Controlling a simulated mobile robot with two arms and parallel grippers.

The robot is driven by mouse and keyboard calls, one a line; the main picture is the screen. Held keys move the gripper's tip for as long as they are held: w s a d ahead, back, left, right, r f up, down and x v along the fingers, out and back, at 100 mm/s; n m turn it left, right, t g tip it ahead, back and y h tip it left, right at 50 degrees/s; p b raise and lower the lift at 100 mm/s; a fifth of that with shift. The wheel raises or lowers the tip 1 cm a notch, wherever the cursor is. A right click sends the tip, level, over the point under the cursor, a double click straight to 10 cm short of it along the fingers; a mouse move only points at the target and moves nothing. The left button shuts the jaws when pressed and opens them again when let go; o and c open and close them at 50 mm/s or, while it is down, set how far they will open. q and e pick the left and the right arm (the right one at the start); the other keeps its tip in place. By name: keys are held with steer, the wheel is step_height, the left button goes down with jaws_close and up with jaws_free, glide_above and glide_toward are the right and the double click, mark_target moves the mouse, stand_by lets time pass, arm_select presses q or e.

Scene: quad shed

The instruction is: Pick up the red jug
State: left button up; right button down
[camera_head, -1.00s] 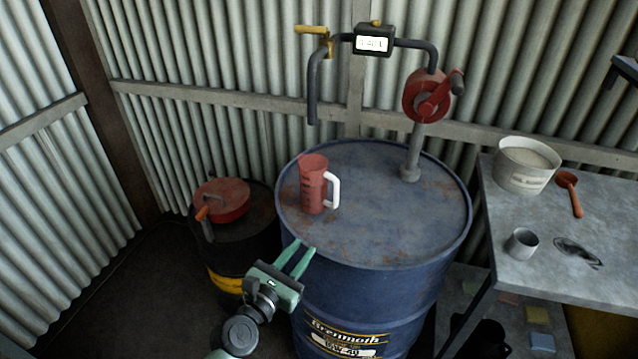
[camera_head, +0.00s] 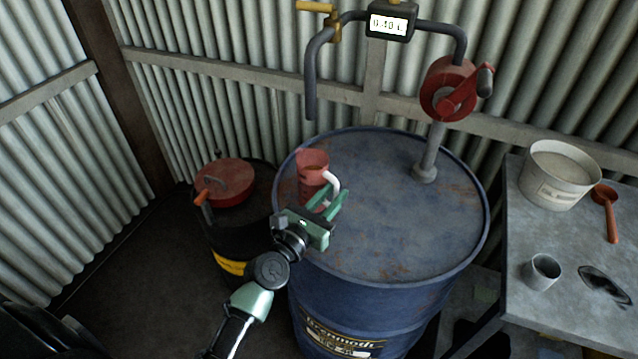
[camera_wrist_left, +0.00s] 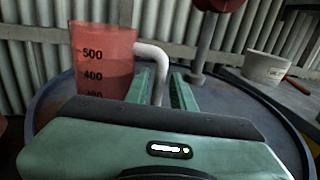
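The red jug (camera_head: 311,172), a translucent cup with a white handle (camera_head: 333,181), stands upright near the left rim of the blue drum's top (camera_head: 390,235). My left gripper (camera_head: 333,202) is at the jug's handle side, low over the drum top. In the left wrist view its two green fingers (camera_wrist_left: 163,88) are apart, and the handle (camera_wrist_left: 159,65) shows between them. The jug's body (camera_wrist_left: 103,60), with black volume marks, is left of the fingers. The gripper's housing hides the jug's base there. My right gripper is not in view.
A pump with a red crank (camera_head: 450,90) and a grey spout (camera_head: 312,75) rises above the drum. A black drum with a red lid (camera_head: 223,183) stands left. A bench (camera_head: 540,310) at right holds a white tub (camera_head: 560,190), red scoop (camera_head: 606,205) and grey cup (camera_head: 541,270).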

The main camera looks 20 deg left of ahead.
arm_select(q)
steer(key=x, duration=0.4)
steer(key=shift+w+a+f, duration=0.1)
steer(key=shift+f, duration=0.05)
steer(key=shift+w+p, duration=0.25)
steer(key=shift+p, duration=0.05)
jaws_close()
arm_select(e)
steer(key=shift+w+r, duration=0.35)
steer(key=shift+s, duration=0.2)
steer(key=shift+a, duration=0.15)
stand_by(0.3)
